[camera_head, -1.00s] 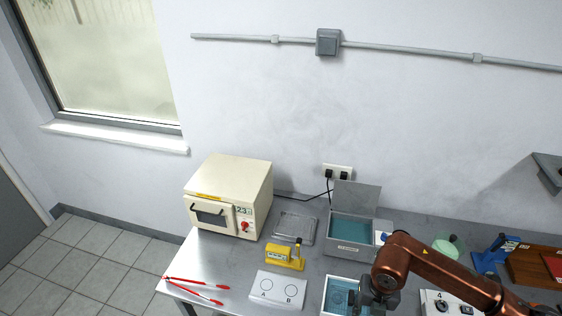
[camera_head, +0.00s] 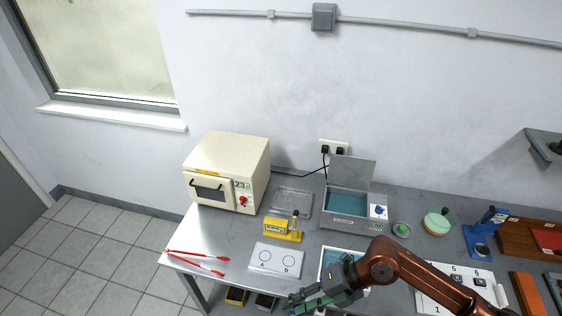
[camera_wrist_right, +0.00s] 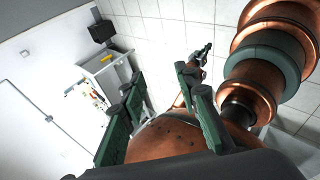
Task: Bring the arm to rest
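My right arm (camera_head: 420,280) is copper and comes in from the lower right in the head view. Its gripper (camera_head: 300,301), with green fingers, is low at the bottom edge, in front of the table's near edge. In the right wrist view the two green fingers of the right gripper (camera_wrist_right: 158,76) stand well apart with nothing between them. A dark gripper (camera_wrist_right: 199,56) on a copper arm, apparently my left one, shows small beyond them; its fingers are too small to judge. My left arm is out of the head view.
The metal table (camera_head: 215,248) holds a cream oven (camera_head: 228,172), red tongs (camera_head: 195,262), a yellow device (camera_head: 282,229), a white A/B plate (camera_head: 275,260) and an open-lidded bath (camera_head: 347,202). Floor at left is clear.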

